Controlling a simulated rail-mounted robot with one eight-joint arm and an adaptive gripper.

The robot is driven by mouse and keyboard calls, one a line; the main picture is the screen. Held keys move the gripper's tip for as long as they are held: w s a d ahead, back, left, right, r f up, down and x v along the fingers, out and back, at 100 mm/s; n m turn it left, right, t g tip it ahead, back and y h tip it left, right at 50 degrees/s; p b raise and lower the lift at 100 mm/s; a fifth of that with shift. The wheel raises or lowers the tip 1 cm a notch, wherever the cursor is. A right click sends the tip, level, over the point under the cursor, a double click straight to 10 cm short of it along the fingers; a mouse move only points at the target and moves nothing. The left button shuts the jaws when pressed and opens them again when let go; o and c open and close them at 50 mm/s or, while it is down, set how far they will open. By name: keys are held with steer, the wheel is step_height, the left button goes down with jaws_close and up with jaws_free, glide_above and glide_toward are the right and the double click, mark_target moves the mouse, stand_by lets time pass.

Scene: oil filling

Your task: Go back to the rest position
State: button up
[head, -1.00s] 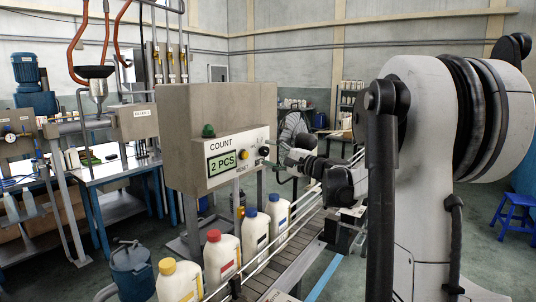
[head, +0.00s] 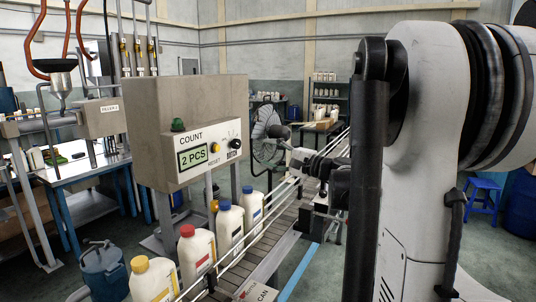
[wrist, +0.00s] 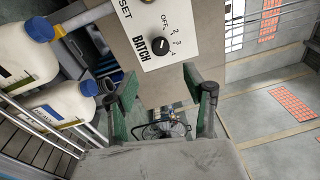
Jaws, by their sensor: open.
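My gripper (wrist: 160,83) is open and empty in the wrist view, its two green-and-black fingers spread apart below the control box. In the head view my arm reaches over the conveyor at the right of the box, and the fingers are too small there to read clearly. The grey control box (head: 185,105) carries a display reading 2 PCS (head: 192,156) and a black knob (head: 234,143). The same knob shows in the wrist view (wrist: 158,45), labelled BATCH, above the fingers and apart from them.
White bottles with yellow (head: 152,280), red (head: 197,255) and blue (head: 230,225) caps stand along the conveyor (head: 268,243) below the box. In the wrist view, blue-capped bottles (wrist: 25,48) are close at left. A blue stool (head: 483,195) stands at right.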

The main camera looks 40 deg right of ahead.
steer(key=s+a+f+n+g, duration=0.2)
steer(key=a+f+g, duration=0.1)
steer(key=a, duration=0.6)
steer(key=s+a+f+n+g+b, duration=0.1)
steer(key=s+a+f+n+g, duration=0.15)
steer(key=a, duration=0.55)
steer(key=s+a+f+n+g, duration=0.2)
steer(key=s+a+f+n, duration=0.1)
steer(key=a, duration=0.6)
steer(key=s+a+f+n+g+h, duration=0.1)
steer(key=s+a+f+n, duration=0.1)
steer(key=s, duration=0.4)
steer(key=s+a+f+n+g+h+b, duration=0.1)
steer(key=s+a+f+n+h, duration=0.1)
steer(key=s+f, duration=0.4)
steer(key=s+a+f+n+g+h, duration=0.1)
steer(key=s+a+f+n+h, duration=0.1)
steer(key=s+a+f+n, duration=0.2)
steer(key=shift+s+n+b, duration=0.35)
steer(key=shift+s+b, duration=0.05)
steer(key=shift+s, duration=0.95)
